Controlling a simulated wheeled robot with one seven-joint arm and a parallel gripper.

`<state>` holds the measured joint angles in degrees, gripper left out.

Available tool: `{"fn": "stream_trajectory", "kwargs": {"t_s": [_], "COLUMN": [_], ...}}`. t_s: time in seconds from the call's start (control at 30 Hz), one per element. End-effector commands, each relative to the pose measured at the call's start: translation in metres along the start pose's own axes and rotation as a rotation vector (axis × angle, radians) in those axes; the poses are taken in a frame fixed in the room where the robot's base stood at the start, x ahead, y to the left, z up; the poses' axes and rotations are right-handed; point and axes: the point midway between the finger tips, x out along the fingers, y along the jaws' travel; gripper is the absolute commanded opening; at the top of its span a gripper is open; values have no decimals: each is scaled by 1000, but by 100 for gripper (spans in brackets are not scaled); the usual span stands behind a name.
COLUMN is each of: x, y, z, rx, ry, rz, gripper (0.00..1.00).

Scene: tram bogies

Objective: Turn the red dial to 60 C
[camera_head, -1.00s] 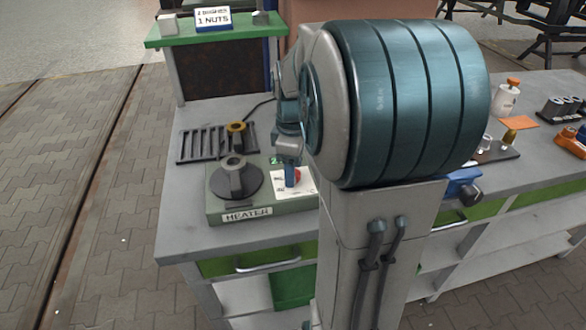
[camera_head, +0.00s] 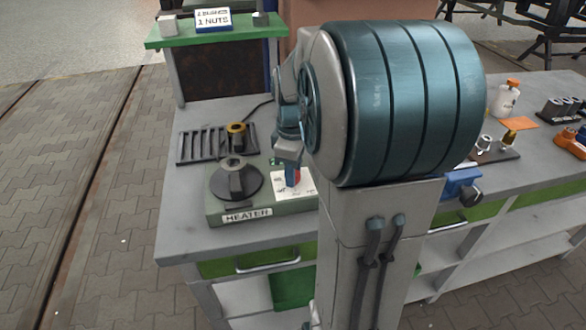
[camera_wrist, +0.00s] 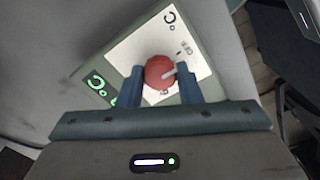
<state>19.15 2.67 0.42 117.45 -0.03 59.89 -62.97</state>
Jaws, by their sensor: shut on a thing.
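The red dial (camera_wrist: 160,72) sits on a white scale plate (camera_wrist: 188,42) on the green heater box. It is round with a pale pointer line that aims to the right and slightly up in the wrist view. My gripper (camera_wrist: 160,84) has its two blue fingers on either side of the dial, shut on it. In the head view my gripper (camera_head: 292,178) reaches down onto the right part of the heater (camera_head: 247,215), and the dial is mostly hidden behind a finger. The scale's numbers are partly covered and too small to read.
A slotted black rack (camera_head: 200,145) and a brass-coloured ring (camera_head: 237,134) lie behind. A blue vise (camera_head: 462,185) is on the bench to the right. The bench's left side is clear.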

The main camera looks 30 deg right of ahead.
Motion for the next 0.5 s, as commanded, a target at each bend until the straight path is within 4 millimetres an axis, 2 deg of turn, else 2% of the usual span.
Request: {"fn": "stream_trajectory", "kwargs": {"t_s": [0.5], "x": [-1], "y": [0], "z": [0], "rx": [429], "ry": [0], "rz": [0], "gripper": [9]}}
